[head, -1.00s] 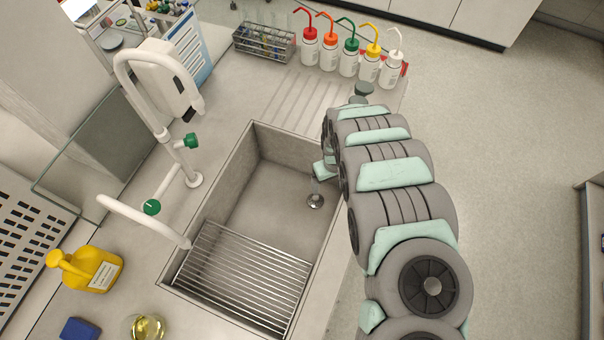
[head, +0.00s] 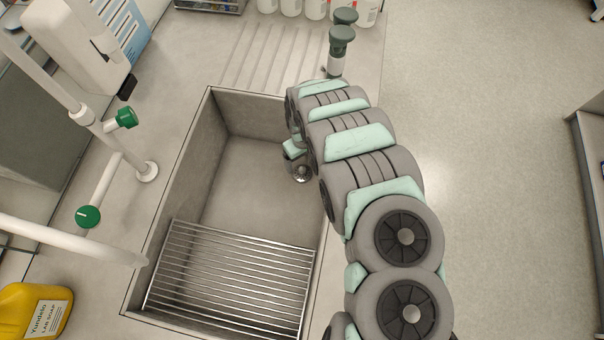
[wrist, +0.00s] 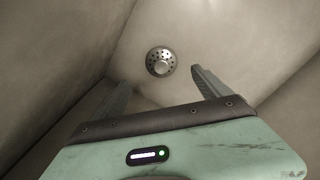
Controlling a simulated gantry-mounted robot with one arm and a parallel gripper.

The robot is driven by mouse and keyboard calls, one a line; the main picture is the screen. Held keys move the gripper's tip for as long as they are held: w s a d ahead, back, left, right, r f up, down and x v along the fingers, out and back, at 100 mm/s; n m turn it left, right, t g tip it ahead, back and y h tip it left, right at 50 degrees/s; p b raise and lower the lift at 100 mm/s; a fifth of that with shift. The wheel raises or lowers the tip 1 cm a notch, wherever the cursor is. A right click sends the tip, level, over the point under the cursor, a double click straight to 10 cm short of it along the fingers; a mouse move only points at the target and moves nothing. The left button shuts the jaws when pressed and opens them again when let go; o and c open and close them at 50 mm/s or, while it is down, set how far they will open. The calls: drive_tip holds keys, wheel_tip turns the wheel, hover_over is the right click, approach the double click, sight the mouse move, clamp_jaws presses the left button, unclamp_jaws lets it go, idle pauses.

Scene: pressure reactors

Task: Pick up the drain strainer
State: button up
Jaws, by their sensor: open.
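The drain strainer (wrist: 160,62) is a small round metal disc with holes and a pale knob in its middle. It sits on the sink floor in the wrist view. In the head view the strainer (head: 300,174) is partly covered by my gripper, near the sink's right wall. My gripper (wrist: 160,77) is open and empty, its two fingers spread to the left and right. The strainer shows between and just beyond the fingertips, apart from both. In the head view only a mint part of my gripper (head: 294,149) shows; its fingers are hard to make out.
The sink (head: 195,125) has steep walls close around my gripper. A metal rack (head: 230,275) covers its near part. White taps (head: 147,171) stand left of it. A yellow soap bottle (head: 35,312) is at lower left, and several bottles (head: 316,9) stand behind.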

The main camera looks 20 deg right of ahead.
sight(302, 169)
drive_tip(key=shift+a+f+b, duration=0.15)
drive_tip(key=shift+f+b, duration=1.1)
drive_tip(key=shift+f, duration=3.15)
drive_tip(key=c, duration=1.5)
